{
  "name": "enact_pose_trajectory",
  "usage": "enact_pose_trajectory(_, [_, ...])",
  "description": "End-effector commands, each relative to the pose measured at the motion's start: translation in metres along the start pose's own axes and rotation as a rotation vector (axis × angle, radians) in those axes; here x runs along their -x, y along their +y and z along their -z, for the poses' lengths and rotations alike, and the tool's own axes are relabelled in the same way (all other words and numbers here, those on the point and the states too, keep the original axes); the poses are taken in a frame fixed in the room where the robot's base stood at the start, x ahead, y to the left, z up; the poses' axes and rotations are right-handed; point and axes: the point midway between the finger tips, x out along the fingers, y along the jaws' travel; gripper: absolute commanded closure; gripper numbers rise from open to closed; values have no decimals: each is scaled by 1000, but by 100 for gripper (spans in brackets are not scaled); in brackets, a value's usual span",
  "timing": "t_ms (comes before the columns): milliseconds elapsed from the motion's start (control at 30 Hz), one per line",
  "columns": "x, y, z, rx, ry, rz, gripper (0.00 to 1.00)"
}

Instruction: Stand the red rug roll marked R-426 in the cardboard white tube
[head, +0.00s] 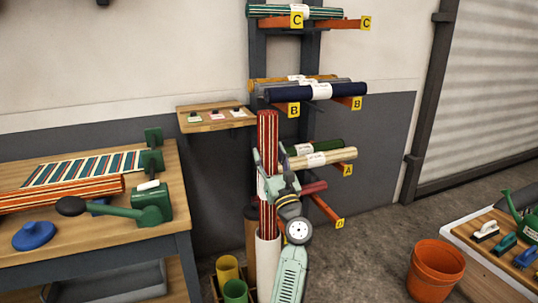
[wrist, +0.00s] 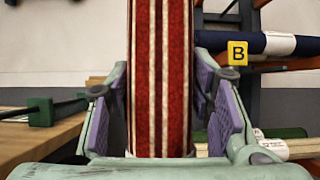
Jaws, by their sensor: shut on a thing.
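The red rug roll (head: 268,130) with cream stripes stands upright in my gripper. It also fills the middle of the wrist view (wrist: 160,80). My gripper (head: 268,172) is shut on it around mid-height, with a purple-padded finger on each side (wrist: 160,125). A pale label shows partly at the grip; its marking cannot be read. The white tube (head: 268,262) stands upright directly below. The roll's lower part meets the tube's mouth and seems to be inside it; how deep is hidden. My arm covers part of the tube's right side.
A yellow tube (head: 228,268), a green tube (head: 235,290) and a brown tube (head: 250,232) stand close beside the white one. A rack with rolls on orange arms (head: 335,156) rises behind. A workbench (head: 100,225) is left; an orange bucket (head: 436,270) stands right.

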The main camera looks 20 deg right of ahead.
Motion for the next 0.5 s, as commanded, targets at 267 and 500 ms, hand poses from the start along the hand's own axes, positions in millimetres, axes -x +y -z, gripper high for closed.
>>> enact_pose_trajectory(267, [12,0,20,0,-2,0,100])
enact_pose_trajectory(500, [22,0,36,0,-3,-1,100])
